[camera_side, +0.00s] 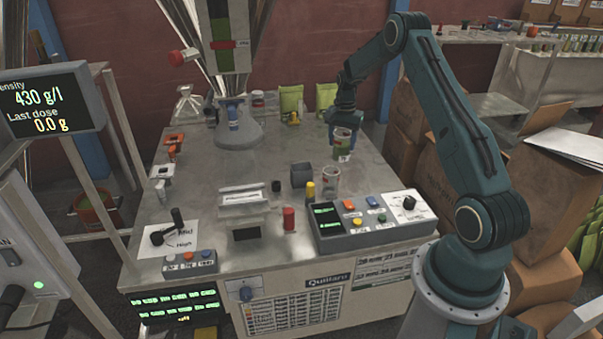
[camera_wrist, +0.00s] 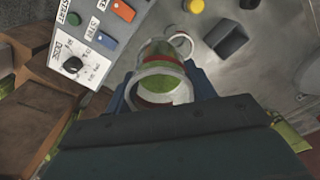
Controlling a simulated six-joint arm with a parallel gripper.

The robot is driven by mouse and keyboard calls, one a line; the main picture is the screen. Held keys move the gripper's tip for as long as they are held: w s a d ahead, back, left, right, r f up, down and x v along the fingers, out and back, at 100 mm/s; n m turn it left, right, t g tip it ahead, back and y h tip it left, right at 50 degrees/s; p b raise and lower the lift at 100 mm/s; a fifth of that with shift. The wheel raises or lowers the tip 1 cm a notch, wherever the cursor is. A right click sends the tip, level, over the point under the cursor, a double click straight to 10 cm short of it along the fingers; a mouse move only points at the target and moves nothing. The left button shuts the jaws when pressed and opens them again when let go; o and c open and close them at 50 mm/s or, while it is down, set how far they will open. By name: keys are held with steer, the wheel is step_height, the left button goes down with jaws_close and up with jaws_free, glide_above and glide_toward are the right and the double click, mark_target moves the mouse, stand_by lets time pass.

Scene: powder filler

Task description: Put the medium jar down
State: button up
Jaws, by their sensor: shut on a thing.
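My gripper (camera_side: 342,122) is shut on a clear jar with green contents and a red and white label, taken here as the medium jar (camera_side: 343,144). The jar is upright over the right part of the metal table; I cannot tell whether its base touches the top. In the wrist view the jar's round rim (camera_wrist: 160,84) faces the camera, between the blue fingers of my gripper (camera_wrist: 160,92). A second clear jar (camera_side: 331,181) stands on the table nearer the front; in the wrist view its rim (camera_wrist: 181,43) shows just beyond the held jar.
A grey open box (camera_side: 302,175), a yellow cylinder (camera_side: 310,191) and a red cylinder (camera_side: 289,218) stand near the second jar. The button panel (camera_side: 370,219) is at the front right. The filler's round base (camera_side: 238,134) is at the back. The table between base and box is bare.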

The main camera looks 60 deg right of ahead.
steer(key=w+a+r+n, duration=0.1)
steer(key=w+a+n, duration=0.2)
steer(key=a+n, duration=1.05)
steer(key=s+a+n, duration=0.1)
steer(key=s+a, duration=0.1)
steer(key=a, duration=0.9)
steer(key=s+a+r+n, duration=0.1)
steer(key=s+a+n, duration=0.1)
steer(key=a, duration=1)
steer(key=shift+s+a, duration=0.15)
steer(key=shift+s, duration=0.5)
steer(key=shift+w, duration=0.1)
steer(key=w+d+f, duration=0.1)
steer(key=w+d, duration=0.3)
steer(key=w, duration=0.4)
steer(key=w+d+f, duration=0.2)
steer(key=w+d, duration=0.2)
steer(key=w, duration=0.5)
steer(key=w+d+f+m, duration=0.1)
steer(key=w+d, duration=0.3)
steer(key=w, duration=0.5)
steer(key=shift+d+f, duration=0.35)
steer(key=shift+f, duration=0.2)
